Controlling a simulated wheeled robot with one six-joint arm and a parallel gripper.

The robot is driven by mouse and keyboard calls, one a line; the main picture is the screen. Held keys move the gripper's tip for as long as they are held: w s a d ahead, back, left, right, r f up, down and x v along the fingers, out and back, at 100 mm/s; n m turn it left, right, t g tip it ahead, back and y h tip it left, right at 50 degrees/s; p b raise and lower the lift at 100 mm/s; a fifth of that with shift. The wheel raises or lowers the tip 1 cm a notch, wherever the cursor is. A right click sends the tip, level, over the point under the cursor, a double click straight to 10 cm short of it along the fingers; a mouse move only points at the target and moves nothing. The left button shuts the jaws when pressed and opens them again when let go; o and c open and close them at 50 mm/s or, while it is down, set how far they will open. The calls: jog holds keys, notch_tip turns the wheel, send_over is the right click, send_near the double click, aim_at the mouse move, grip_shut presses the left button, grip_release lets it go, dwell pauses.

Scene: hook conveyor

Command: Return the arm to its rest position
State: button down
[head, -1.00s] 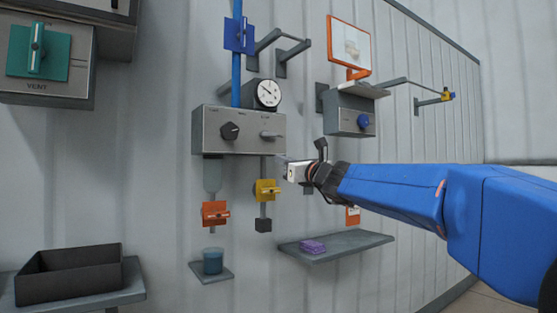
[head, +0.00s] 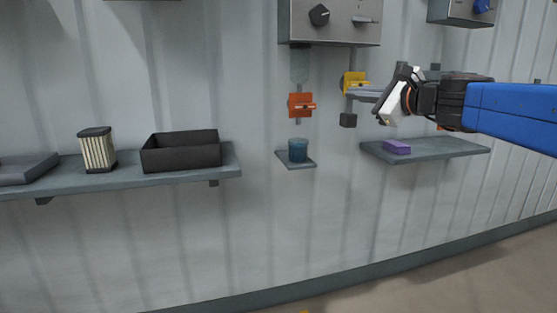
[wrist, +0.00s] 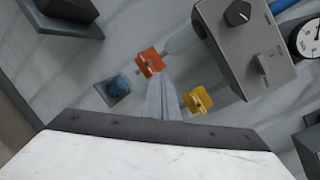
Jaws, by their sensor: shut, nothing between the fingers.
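My gripper (head: 366,95) is at the right in the head view, at the end of my blue arm. Its fingers point left toward the yellow valve handle (head: 354,82) and are shut with nothing between them. In the wrist view the closed fingers (wrist: 162,98) reach up the middle, between the orange valve handle (wrist: 149,62) and the yellow handle (wrist: 198,100). In the head view the fingertips overlap the area just below the yellow handle. I cannot tell how far they are from it.
A grey control box (head: 330,22) with a black knob is above. The orange handle (head: 301,105) hangs over a blue cup (head: 298,150) on a small shelf. A right shelf (head: 440,151) holds a purple block (head: 397,147). A left shelf (head: 225,172) holds a black bin (head: 181,152) and a ribbed filter (head: 98,150).

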jog(key=s+a+f+n+g+h, duration=0.1)
jog(key=s+f+n+g, duration=0.2)
jog(key=s+f+n, duration=0.55)
jog(key=s+f+n+g+h, duration=0.2)
jog(key=s+f+n+g, duration=0.2)
jog(key=s+f, duration=0.8)
jog(key=s+d+f+n+g+h, duration=0.1)
jog(key=s+d+f+n, duration=0.3)
jog(key=f, duration=0.6)
jog(key=s+d+f+n+g+h, duration=0.2)
jog(key=s+d+f+n+h, duration=0.2)
jog(key=s+f, duration=0.3)
notch_tip(320, 180, down, 3)
jog(key=shift+s+d+r, duration=0.15)
jog(key=shift+s+d, duration=0.25)
jog(key=shift+d, duration=0.4)
jog(key=c, duration=2.4)
grip_release()
jog(key=shift+n, duration=0.25)
jog(key=shift+c, duration=0.2)
